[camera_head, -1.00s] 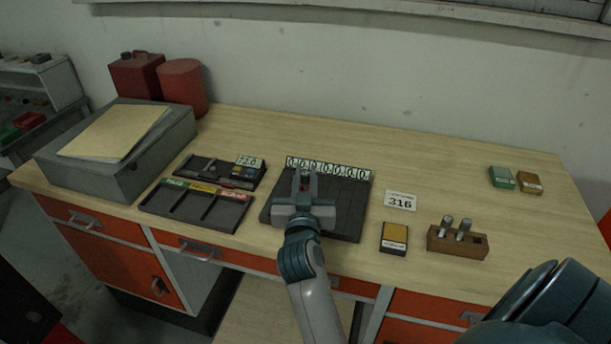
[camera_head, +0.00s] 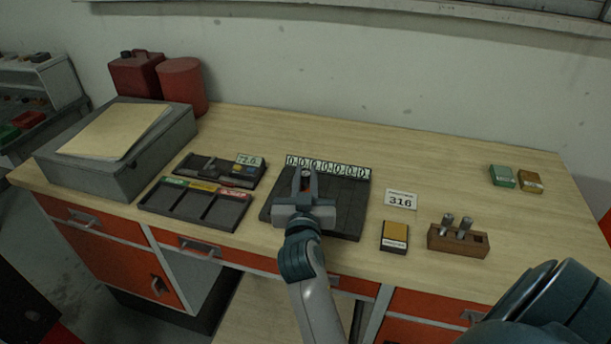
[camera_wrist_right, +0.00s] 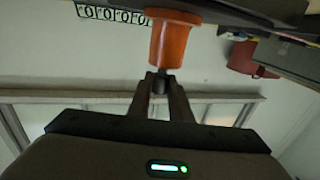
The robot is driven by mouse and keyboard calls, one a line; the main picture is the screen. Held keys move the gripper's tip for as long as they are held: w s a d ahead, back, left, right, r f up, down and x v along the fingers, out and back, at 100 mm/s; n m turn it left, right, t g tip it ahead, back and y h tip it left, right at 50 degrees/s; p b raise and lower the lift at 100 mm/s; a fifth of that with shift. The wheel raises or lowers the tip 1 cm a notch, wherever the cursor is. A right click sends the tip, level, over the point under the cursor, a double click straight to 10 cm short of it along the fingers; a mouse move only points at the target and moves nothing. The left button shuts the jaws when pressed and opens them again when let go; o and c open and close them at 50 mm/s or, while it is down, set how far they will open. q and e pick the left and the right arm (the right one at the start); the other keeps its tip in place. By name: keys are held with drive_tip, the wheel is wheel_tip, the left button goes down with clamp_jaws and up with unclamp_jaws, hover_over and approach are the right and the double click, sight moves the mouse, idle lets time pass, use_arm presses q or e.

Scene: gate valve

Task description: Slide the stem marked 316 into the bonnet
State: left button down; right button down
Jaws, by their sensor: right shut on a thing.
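My right gripper (camera_head: 306,178) is over the dark slatted mat in the head view. In the right wrist view its fingers (camera_wrist_right: 160,88) are shut on a dark, thin stem (camera_wrist_right: 160,76). The stem lines up with the narrow end of the orange bonnet (camera_wrist_right: 171,42) and meets it there. I cannot tell how deep it sits inside. No mark can be read on the held stem. In the head view my gripper hides the bonnet and most of the stem. My left gripper is not in view.
A card reading 316 (camera_head: 401,200) lies right of the dark mat (camera_head: 345,220). A wooden block (camera_head: 446,241) holds two metal stems, near a yellow and black box (camera_head: 394,237). Dark trays (camera_head: 217,212) lie to the left.

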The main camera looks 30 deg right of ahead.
drive_tip(key=shift+a, duration=0.2)
drive_tip(key=c, duration=1.5)
unclamp_jaws()
drive_tip(key=shift+c, duration=0.2)
wheel_tip(320, 180, up, 8)
drive_tip(key=p, duration=0.7)
drive_tip(key=shift+d, duration=0.15)
drive_tip(key=s+a+f+n+t+y+b, duration=0.3)
drive_tip(key=s+a+f+n+y+b, duration=0.2)
drive_tip(key=a, duration=0.6)
drive_tip(key=shift+s+f+y+b, duration=0.8)
drive_tip(key=shift+s+f+y, duration=0.4)
drive_tip(key=shift+s+f, duration=0.55)
drive_tip(key=shift+f, duration=0.1)
